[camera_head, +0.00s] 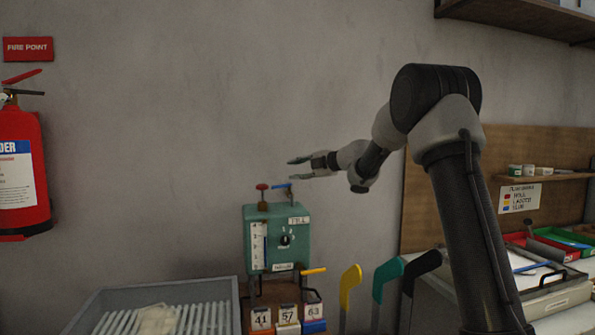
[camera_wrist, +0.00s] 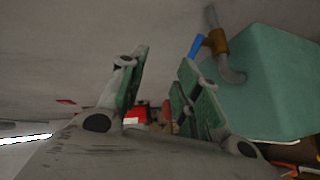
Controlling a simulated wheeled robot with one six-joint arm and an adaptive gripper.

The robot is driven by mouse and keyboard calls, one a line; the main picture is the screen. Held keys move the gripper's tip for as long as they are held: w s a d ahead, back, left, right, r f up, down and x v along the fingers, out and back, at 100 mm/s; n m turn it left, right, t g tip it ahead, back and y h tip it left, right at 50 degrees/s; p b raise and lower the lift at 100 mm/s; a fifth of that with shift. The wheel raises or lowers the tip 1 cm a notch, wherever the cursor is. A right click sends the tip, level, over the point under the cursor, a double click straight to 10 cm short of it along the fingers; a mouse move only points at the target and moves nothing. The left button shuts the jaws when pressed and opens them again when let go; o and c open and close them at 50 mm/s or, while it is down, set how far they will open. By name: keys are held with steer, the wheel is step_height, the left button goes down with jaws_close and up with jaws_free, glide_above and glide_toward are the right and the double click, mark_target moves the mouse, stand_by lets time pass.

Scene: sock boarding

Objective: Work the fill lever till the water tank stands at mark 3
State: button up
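The teal water tank (camera_head: 275,261) stands against the wall, and its side fills the right of the wrist view (camera_wrist: 275,85). A white gauge strip (camera_head: 257,246) with small marks is on its front left. A blue line shows beside the strip, but the exact level is too small to read. A blue lever (camera_head: 280,186) sits on the pipe above the tank, near a label that seems to say FILL; it also shows in the wrist view (camera_wrist: 196,46), on a brass valve (camera_wrist: 217,41). My gripper (camera_head: 294,168) is open and empty, just above the blue lever, apart from it.
A red knob (camera_head: 262,187) rises from the tank's top left. A yellow-orange lever (camera_head: 313,271) sticks out at its lower right. Numbered blocks (camera_head: 288,315) stand below. Coloured sock boards (camera_head: 349,284) stand to the right. A grey slatted bin (camera_head: 100,300) is left. The wall above is clear.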

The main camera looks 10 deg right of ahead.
steer(key=shift+c, duration=0.5)
steer(key=shift+a+r, duration=0.15)
steer(key=shift+a, duration=0.15)
steer(key=c, duration=0.3)
steer(key=shift+y, duration=0.4)
steer(key=s+a+r, duration=0.2)
steer(key=s+a, duration=0.1)
steer(key=shift+s+a+r, duration=0.1)
steer(key=shift+a+r, duration=0.05)
steer(key=shift+r, duration=0.25)
jaws_close()
steer(key=s+d+f+m+t+h, duration=0.25)
steer(key=s+m, duration=0.25)
steer(key=m, duration=1.4)
steer(key=m+h, duration=0.2)
steer(key=m, duration=1.7)
glide_toward(282, 186)
steer(key=x, duration=0.7)
steer(key=shift+f, duration=0.1)
